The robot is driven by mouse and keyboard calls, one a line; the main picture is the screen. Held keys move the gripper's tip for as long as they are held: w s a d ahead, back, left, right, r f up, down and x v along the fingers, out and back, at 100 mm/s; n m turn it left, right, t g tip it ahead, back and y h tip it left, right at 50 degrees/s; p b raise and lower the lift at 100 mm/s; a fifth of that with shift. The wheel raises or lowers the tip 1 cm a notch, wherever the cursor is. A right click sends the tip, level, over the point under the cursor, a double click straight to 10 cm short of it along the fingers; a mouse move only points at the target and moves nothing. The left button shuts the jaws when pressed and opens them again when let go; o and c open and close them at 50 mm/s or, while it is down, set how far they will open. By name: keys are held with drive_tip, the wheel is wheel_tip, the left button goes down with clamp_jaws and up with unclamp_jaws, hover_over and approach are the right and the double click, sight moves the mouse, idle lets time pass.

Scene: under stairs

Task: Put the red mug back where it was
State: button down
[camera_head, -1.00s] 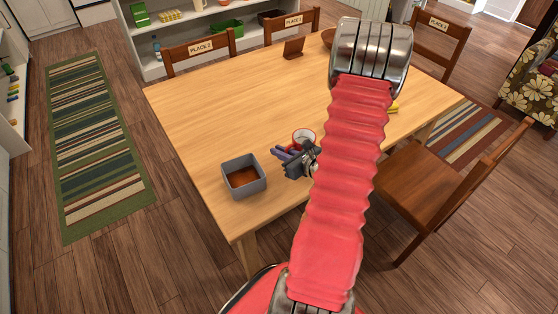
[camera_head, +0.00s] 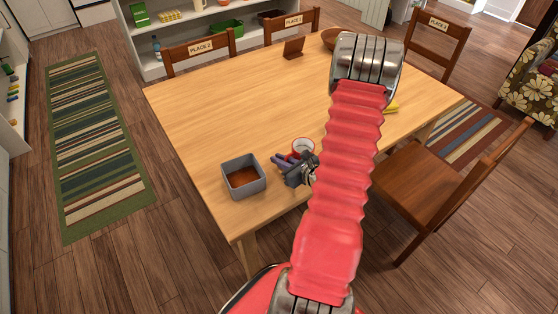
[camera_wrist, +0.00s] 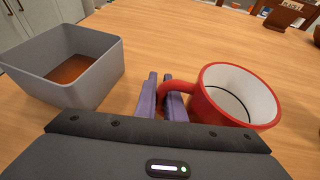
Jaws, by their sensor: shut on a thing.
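The red mug (camera_wrist: 237,97) has a white inside and stands upright or nearly so, at the right in the wrist view. In the head view the mug (camera_head: 303,147) shows over the near part of the table, partly behind my gripper (camera_head: 287,161). In the wrist view my gripper (camera_wrist: 163,98) is shut on the mug's red handle, with its purple fingers on either side. I cannot tell whether the mug's base touches the table.
A grey square box (camera_head: 243,177) with a brown inside stands on the wooden table (camera_head: 200,100), left of my gripper. A brown bowl (camera_head: 330,38) and a small brown stand (camera_head: 293,49) are at the far side. The table's middle left is clear. Chairs surround the table.

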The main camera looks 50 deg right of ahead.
drive_tip(key=c, duration=1.9)
unclamp_jaws()
drive_tip(key=shift+o, duration=0.2)
drive_tip(key=v, duration=1.2)
drive_tip(key=shift+a+r, duration=0.1)
drive_tip(key=shift+w, duration=0.1)
